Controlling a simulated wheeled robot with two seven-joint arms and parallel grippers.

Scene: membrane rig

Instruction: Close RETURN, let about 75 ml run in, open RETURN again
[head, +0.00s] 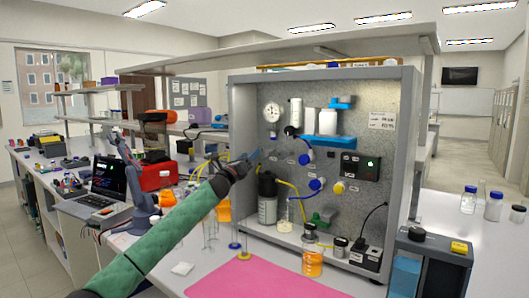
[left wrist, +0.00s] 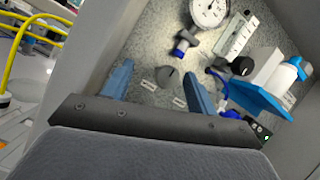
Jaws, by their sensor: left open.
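The grey rig panel (head: 335,120) stands in a box frame. My left gripper (head: 256,155) is in front of its left part, with the fingers apart and empty. In the left wrist view, a dark grey knob (left wrist: 168,77) on the panel shows between the open fingers (left wrist: 158,92), with small labels beside it that I cannot read. I cannot tell whether the fingers touch the knob or which knob is RETURN. A clear vessel (head: 284,217) with a little pale liquid stands at the panel's foot. My right gripper is not in view.
A round gauge (head: 272,112) and blue valve fittings (head: 317,184) are on the panel. Yellow tubes loop near the arm. A pink mat (head: 270,281) lies in front.

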